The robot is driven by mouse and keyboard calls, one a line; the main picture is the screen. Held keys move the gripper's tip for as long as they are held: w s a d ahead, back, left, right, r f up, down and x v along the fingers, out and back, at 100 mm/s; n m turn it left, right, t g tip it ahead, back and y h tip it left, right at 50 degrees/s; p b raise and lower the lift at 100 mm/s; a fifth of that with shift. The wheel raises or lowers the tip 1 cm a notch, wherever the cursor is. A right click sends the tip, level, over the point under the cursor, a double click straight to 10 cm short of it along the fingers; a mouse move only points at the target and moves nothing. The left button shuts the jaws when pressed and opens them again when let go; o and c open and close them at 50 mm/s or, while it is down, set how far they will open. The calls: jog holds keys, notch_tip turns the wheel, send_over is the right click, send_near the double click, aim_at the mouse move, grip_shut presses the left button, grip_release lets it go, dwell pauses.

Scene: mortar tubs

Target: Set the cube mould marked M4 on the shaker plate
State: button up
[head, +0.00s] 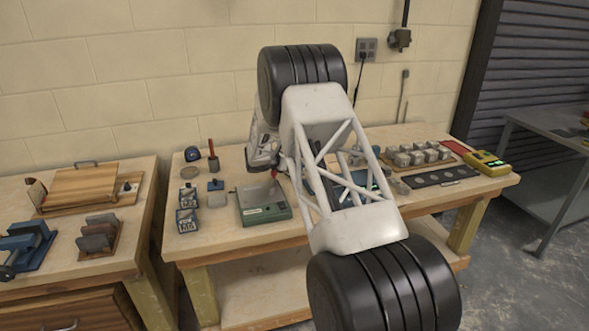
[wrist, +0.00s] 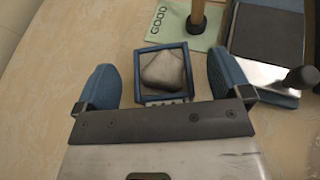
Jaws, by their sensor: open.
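A blue square mould filled with grey mortar (wrist: 163,72) lies between the two blue fingers of my gripper (wrist: 160,76) in the wrist view. The fingers are spread, with a gap on each side of the mould. Its front label is mostly hidden by my gripper, so I cannot read its mark. A blue unit with a dark flat top and a bright metal edge (wrist: 264,45), possibly the shaker plate, is at right. In the head view two blue moulds with labels (head: 187,197) (head: 187,221) stand at the bench's left; their marks are too small to read. My arm hides the bench's middle.
A pale green card reading GOOD (wrist: 168,27) lies beyond the mould, with a wooden handle (wrist: 197,15) near it. A green device (head: 265,214), several grey cubes (head: 418,154) and a yellow instrument (head: 487,163) share the bench. Bare wood is left of the mould.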

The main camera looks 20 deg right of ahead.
jog(key=shift+c, duration=0.3)
jog(key=c, duration=1.3)
jog(key=shift+o, duration=0.2)
jog(key=shift+r, duration=0.2)
notch_tip(320, 180, up, 10)
jog(key=shift+f, duration=0.15)
